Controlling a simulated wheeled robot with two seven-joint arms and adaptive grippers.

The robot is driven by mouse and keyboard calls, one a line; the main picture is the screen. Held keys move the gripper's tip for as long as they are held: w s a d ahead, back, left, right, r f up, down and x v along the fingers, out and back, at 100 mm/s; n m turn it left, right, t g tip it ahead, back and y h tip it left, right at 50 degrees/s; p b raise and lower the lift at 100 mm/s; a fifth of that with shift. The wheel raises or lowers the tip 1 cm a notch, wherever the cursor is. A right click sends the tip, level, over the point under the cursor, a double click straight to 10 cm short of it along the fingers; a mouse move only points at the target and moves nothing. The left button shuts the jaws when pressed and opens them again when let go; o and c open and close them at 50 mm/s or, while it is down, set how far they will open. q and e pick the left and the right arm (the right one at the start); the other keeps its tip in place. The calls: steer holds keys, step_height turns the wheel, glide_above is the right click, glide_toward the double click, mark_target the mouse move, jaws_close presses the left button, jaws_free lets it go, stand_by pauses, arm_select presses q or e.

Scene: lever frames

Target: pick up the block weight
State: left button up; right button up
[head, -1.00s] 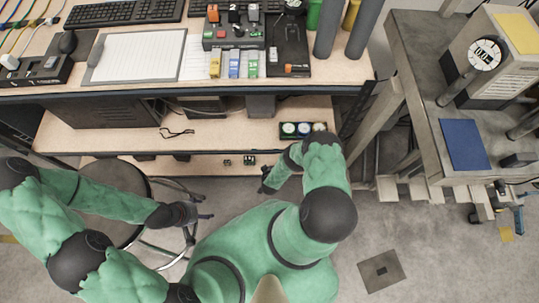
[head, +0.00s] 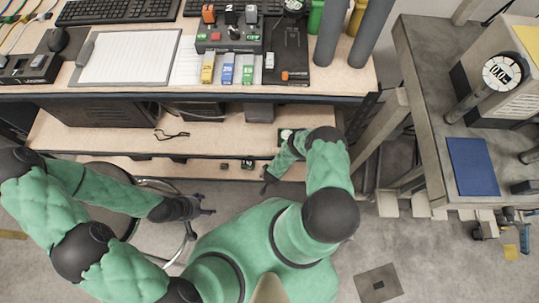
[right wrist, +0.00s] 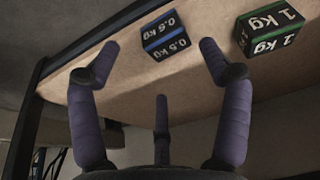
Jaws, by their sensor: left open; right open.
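Two block weights show in the right wrist view: a dark block with a blue band marked 0.5 kg (right wrist: 165,36) and a larger one with a green band marked 1 kg (right wrist: 270,29). Both rest on a wooden shelf. In the head view, small dark blocks (head: 247,164) sit on the low shelf under the desk. My left gripper (head: 205,204) is open and empty, above the stool.
The low shelf (head: 195,171) lies beneath a middle shelf (head: 100,140) and the desk above. A round stool (head: 110,180) stands under my left arm. A grey bench (head: 420,90) stands at the right. Bare floor (head: 330,255) shows at the front right.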

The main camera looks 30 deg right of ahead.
steer(key=b+x, duration=0.1)
steer(key=x, duration=0.1)
steer(key=b+x, duration=0.2)
steer(key=x, duration=0.1)
steer(key=shift+w+a, duration=0.2)
steer(key=shift+w, duration=0.2)
steer(key=shift+r, duration=0.15)
jaws_close()
